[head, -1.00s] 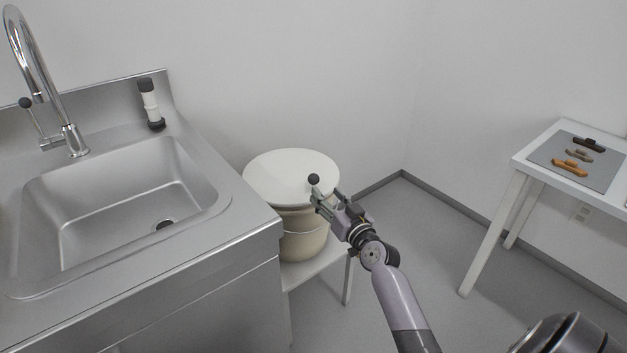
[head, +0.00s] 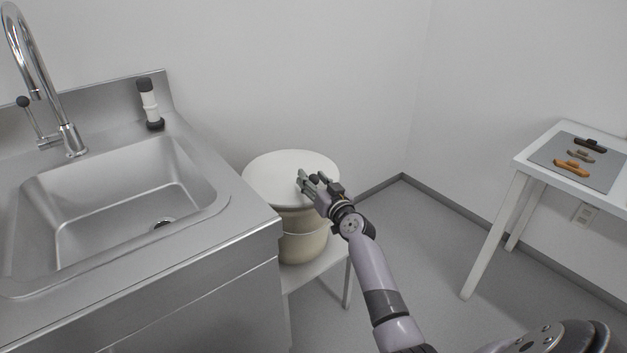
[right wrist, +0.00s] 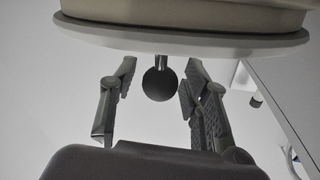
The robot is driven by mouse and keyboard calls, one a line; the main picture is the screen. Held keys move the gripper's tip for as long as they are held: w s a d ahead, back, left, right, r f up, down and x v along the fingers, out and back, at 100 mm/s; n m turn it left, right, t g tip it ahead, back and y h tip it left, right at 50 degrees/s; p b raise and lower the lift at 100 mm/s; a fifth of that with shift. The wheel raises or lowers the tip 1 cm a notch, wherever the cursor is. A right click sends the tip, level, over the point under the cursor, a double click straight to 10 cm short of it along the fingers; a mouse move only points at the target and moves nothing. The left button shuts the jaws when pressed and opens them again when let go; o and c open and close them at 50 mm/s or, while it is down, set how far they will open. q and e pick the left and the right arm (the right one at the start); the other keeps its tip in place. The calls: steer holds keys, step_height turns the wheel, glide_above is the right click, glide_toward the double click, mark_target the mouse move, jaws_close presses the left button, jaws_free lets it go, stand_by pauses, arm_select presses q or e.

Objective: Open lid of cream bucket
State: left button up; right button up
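The cream bucket (head: 303,243) stands on a low white stand, with its white lid (head: 280,172) lying flat on top. A black ball knob (right wrist: 160,83) on a short stem sits at the lid's edge in the right wrist view. My right gripper (head: 307,180) is at the lid's right side. In the right wrist view its two fingers (right wrist: 158,100) are spread on either side of the knob, with visible gaps on both sides. In the head view the fingers partly hide the knob. My left gripper is in neither view.
A steel sink counter (head: 225,245) is close on the left, with a tap (head: 65,135) and a black-and-white cylinder (head: 150,104). A white table (head: 532,168) at right holds a grey mat (head: 602,178) with several brown pieces. Walls stand behind the bucket.

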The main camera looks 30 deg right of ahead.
jaws_close()
stand_by(0.3)
stand_by(0.3)
